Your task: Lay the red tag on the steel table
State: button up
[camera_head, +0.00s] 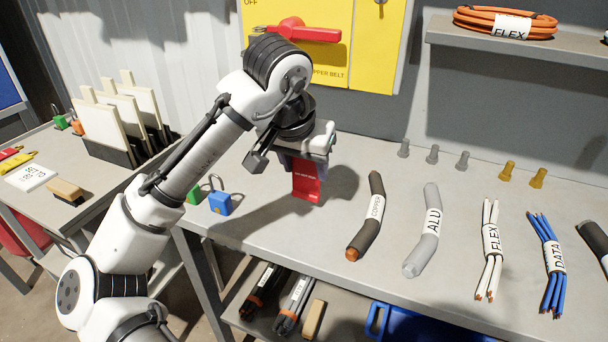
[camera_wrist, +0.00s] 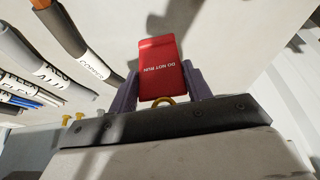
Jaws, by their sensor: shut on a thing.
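The red tag (camera_head: 306,182) with white lettering is in my gripper (camera_head: 300,162) over the left part of the steel table (camera_head: 330,230). In the wrist view the red tag (camera_wrist: 162,68) stands between the two purple-grey fingers of my gripper (camera_wrist: 162,90), and its lettering reads "DO NOT RUN". A brass-coloured loop shows at the tag's near end. My gripper is shut on the tag. In the head view the tag hangs below the fingers; I cannot tell whether its lower edge touches the table.
A blue padlock (camera_head: 219,203) and a green padlock (camera_head: 194,195) stand left of the tag. The copper cable (camera_head: 369,222) and ALU cable (camera_head: 421,236) lie to its right, with a flex bundle (camera_head: 490,262) and data bundle (camera_head: 549,277) beyond. Small pegs (camera_head: 432,154) line the back.

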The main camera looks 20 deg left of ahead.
jog(key=shift+f, duration=1.05)
jog(key=shift+f, duration=0.2)
jog(key=o, duration=0.9)
jog(key=shift+o, duration=0.2)
jog(key=p+v, duration=0.1)
jog(key=v, duration=1.1)
jog(key=shift+r, duration=0.3)
